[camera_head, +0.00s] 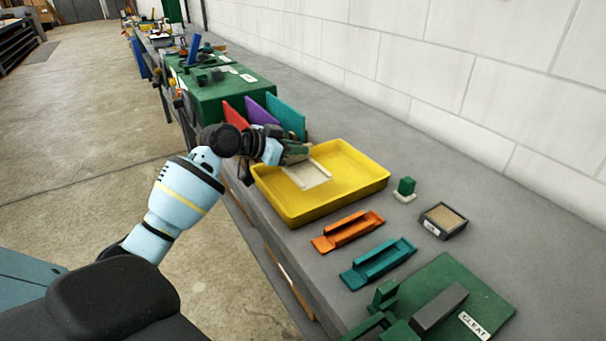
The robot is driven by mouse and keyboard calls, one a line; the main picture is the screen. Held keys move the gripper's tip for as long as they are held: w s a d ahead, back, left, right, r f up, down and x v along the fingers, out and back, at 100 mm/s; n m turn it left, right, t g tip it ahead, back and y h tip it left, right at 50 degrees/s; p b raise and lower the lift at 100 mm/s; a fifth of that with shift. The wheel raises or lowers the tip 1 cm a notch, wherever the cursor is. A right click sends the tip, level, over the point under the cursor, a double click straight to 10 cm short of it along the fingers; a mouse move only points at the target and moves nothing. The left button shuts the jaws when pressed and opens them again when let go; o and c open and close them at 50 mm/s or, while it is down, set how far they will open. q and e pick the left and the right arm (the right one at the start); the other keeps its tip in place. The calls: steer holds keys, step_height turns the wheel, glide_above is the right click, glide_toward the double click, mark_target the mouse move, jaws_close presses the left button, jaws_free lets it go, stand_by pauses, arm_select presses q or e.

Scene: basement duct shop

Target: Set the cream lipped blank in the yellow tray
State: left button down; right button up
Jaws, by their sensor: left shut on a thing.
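The yellow tray (352,201) sits on the grey bench. The cream lipped blank (308,175) shows within the tray's outline, over its left back part. My left gripper (297,156) reaches in from the left at the tray's back left corner. It is shut on the blank near its back edge, and its jaws hide that end. I cannot tell whether the blank touches the tray floor or is just above it. My right gripper is not in view.
An orange lipped piece (347,231) and a teal one (378,264) lie in front of the tray. A green block (406,186) and a small dark box (444,220) stand to its right. Upright coloured panels (286,118) stand behind. A green board (470,295) lies at front right.

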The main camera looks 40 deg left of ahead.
arm_select(q)
steer(key=shift+f, duration=1.3)
step_height(320, 180, down, 4)
steer(key=shift+f, duration=0.2)
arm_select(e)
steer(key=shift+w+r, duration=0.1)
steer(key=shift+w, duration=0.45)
arm_select(q)
steer(key=shift+f, duration=0.2)
steer(key=c, duration=1.5)
jaws_free()
steer(key=shift+r, duration=0.1)
steer(key=shift+c, duration=0.2)
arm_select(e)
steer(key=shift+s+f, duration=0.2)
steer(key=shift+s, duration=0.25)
